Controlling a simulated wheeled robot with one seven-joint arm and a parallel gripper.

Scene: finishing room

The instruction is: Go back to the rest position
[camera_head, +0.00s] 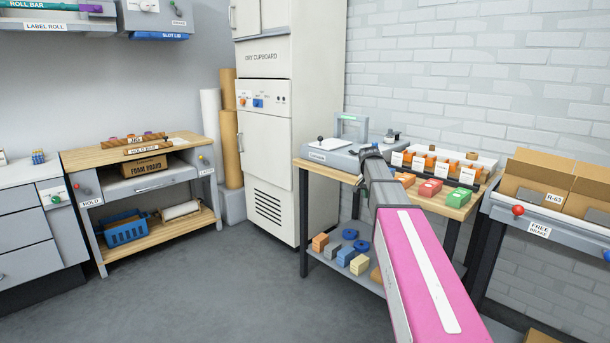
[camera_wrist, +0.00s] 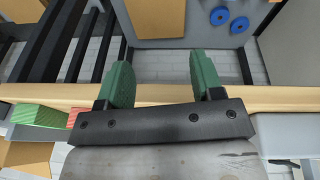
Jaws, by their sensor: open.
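My gripper (camera_wrist: 161,62) shows in the wrist view with its two green fingers apart and nothing between them. It is over the front wooden edge (camera_wrist: 160,95) of the work table, with the lower shelf beyond. In the head view my pink and grey arm reaches from the lower right to this table (camera_head: 325,173). The dark gripper end (camera_head: 369,152) is above the table top, beside the grey machine (camera_head: 345,157). Its fingers are hard to make out there.
The lower shelf holds blue rings (camera_wrist: 219,17) and blocks. A bench with cardboard boxes (camera_head: 540,178) stands right. The floor (camera_head: 230,290) at left is clear.

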